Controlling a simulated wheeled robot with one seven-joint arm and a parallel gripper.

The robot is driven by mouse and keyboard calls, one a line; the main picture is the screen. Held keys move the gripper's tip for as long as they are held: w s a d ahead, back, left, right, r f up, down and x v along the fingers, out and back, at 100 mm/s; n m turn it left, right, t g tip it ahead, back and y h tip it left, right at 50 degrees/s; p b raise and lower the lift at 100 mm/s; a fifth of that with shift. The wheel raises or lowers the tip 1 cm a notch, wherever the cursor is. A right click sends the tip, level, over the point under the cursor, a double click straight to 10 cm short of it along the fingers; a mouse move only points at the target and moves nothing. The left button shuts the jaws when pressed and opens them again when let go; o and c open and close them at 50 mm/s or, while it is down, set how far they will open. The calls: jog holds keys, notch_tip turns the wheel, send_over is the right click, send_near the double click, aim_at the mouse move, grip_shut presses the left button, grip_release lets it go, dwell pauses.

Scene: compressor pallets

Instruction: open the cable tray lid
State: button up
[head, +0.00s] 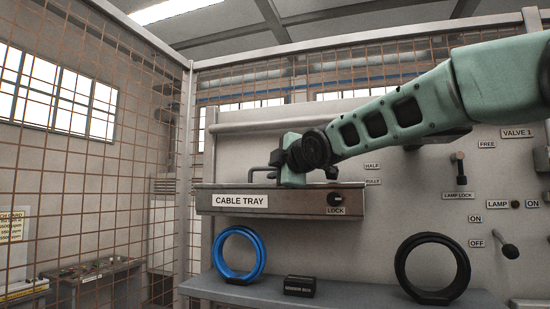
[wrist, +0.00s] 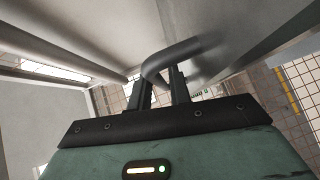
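The cable tray (head: 285,204) is a long grey metal box on the panel, with a CABLE TRAY label and a black LOCK knob (head: 335,199) on its front. Its lid (head: 232,186) lies flat on top and looks closed. A dark bent handle (head: 260,173) stands on the lid; it also shows in the wrist view (wrist: 185,54). My gripper (wrist: 163,78) is at the handle, its two black fingers a small gap apart with the bar at their tips. Whether they clamp the bar is unclear. In the head view my wrist hides the handle's right part.
Below the tray, a shelf (head: 335,297) holds a blue ring (head: 261,262), a black box (head: 299,286) and a black ring (head: 463,275). A lever (head: 507,249) and a lamp lock (head: 460,168) are at right. Mesh fencing (head: 110,150) closes the left side.

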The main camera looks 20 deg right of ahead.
jog(key=shift+w, duration=0.2)
grip_shut()
jog(key=shift+p, duration=0.3)
